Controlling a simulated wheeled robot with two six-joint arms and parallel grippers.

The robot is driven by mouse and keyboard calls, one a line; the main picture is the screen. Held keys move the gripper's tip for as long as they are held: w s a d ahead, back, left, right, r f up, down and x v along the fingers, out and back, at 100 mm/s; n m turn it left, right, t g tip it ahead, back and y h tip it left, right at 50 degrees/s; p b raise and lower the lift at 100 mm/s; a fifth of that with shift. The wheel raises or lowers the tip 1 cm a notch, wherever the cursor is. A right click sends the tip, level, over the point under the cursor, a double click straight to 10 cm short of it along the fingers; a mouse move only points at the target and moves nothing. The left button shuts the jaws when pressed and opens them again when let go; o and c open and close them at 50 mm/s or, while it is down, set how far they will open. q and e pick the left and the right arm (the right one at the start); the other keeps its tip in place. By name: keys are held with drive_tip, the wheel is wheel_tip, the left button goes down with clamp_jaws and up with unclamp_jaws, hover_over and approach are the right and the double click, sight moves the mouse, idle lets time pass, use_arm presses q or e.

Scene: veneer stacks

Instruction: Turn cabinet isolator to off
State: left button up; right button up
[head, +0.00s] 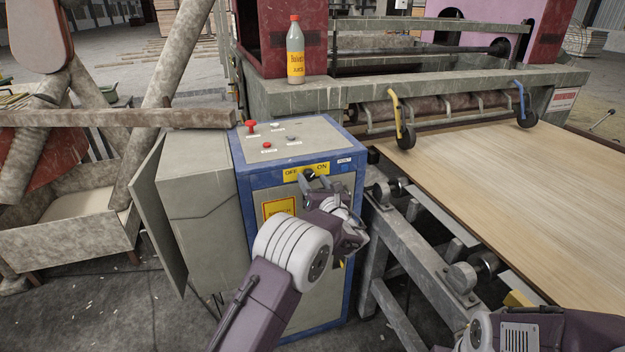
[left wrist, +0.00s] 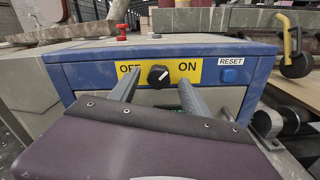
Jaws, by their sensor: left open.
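The blue-edged grey control cabinet (head: 283,150) stands in the middle of the head view. On its front face is the isolator, a round black knob (left wrist: 158,76) on a yellow plate (left wrist: 184,73) marked OFF at left and ON at right. The knob's white mark tilts toward the upper right, on the ON side. My left gripper (head: 314,182) is open in front of the knob; in the left wrist view its two fingers (left wrist: 158,88) stand on either side of the knob, below and in front of it. Contact with the knob cannot be told. My right gripper is out of view.
A blue RESET button (left wrist: 229,75) sits right of the yellow plate. A red mushroom button (head: 250,127) stands on the cabinet's top. A bottle (head: 295,50) stands on the machine behind. A roller frame with a veneer sheet (head: 500,170) is at right; an open panel (head: 158,215) is at left.

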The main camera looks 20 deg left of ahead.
use_arm(q)
drive_tip(key=shift+w+a, duration=0.35)
drive_tip(key=shift+w, duration=0.1)
clamp_jaws()
drive_tip(key=shift+f+n+b, duration=0.2)
drive_tip(key=shift+n+b, duration=0.2)
drive_tip(key=shift+b, duration=0.35)
drive_tip(key=n+b, duration=1.3)
drive_tip(key=b, duration=0.5)
drive_tip(key=shift+s+f+n+b, duration=0.1)
drive_tip(key=shift+n+b, duration=1.55)
drive_tip(key=shift+n, duration=0.35)
drive_tip(key=shift+r, duration=0.2)
unclamp_jaws()
